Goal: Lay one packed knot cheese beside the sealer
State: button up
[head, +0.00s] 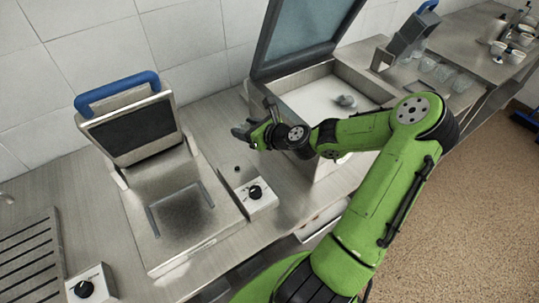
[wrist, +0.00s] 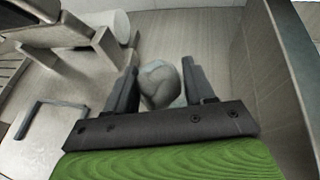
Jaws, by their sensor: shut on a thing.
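My gripper (head: 250,130) is at the left side of the steel vacuum sealer (head: 325,68), over the bench. In the wrist view my gripper (wrist: 160,88) is shut on a pale, rounded knot cheese (wrist: 160,85), which sits between the two dark fingers. I cannot tell whether the cheese touches the bench. The sealer's lid (head: 308,35) stands open. Another greyish packed knot cheese (head: 345,100) lies inside its white chamber. In the wrist view the sealer's side (wrist: 270,75) rises just right of my gripper.
A press with a blue handle (head: 117,91) stands open to the left. A control box (head: 255,194) with a black knob sits at the bench front. A narrow strip of bench (head: 212,125) between press and sealer is clear. Cups (head: 515,56) stand far right.

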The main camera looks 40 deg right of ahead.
aim_at(265, 157)
jog(key=d+r+m+h, duration=0.3)
jog(key=d+r, duration=0.1)
jog(key=d, duration=0.2)
jog(key=f+b, duration=0.2)
jog(key=f, duration=0.4)
jog(key=f+b, duration=0.3)
jog(key=f, duration=0.3)
jog(key=f+b, duration=0.2)
jog(key=f, duration=0.4)
jog(key=shift+s+a+f+b, duration=0.15)
jog(key=shift+s+b, duration=0.1)
jog(key=shift+b, duration=0.15)
jog(key=o, duration=1)
